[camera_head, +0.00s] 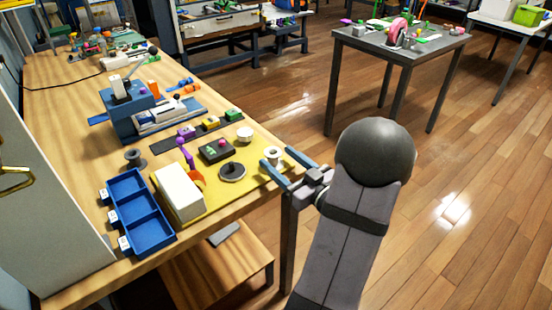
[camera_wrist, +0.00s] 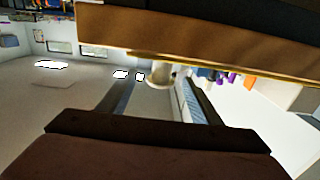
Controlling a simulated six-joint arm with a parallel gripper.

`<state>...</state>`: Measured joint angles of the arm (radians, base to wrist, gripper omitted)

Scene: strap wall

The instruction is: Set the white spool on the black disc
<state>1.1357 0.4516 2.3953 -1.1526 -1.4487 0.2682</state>
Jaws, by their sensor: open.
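The white spool (camera_head: 272,154) stands near the right edge of the yellow mat on the workbench. My gripper (camera_head: 273,158) is open and reaches in from the right, with one finger on either side of the spool. In the wrist view the spool (camera_wrist: 159,76) shows between the tips of my gripper (camera_wrist: 158,84); I cannot tell whether the fingers touch it. The black disc (camera_head: 232,178) lies on the mat to the left of the spool, with a small grey post at its middle.
The yellow mat (camera_head: 215,200) also holds a white box (camera_head: 179,192), a dark block with coloured parts (camera_head: 216,150) and a white cylinder (camera_head: 245,134). A blue tray (camera_head: 134,209) and a dark spool (camera_head: 134,158) stand to the left. The bench edge runs close beside the white spool.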

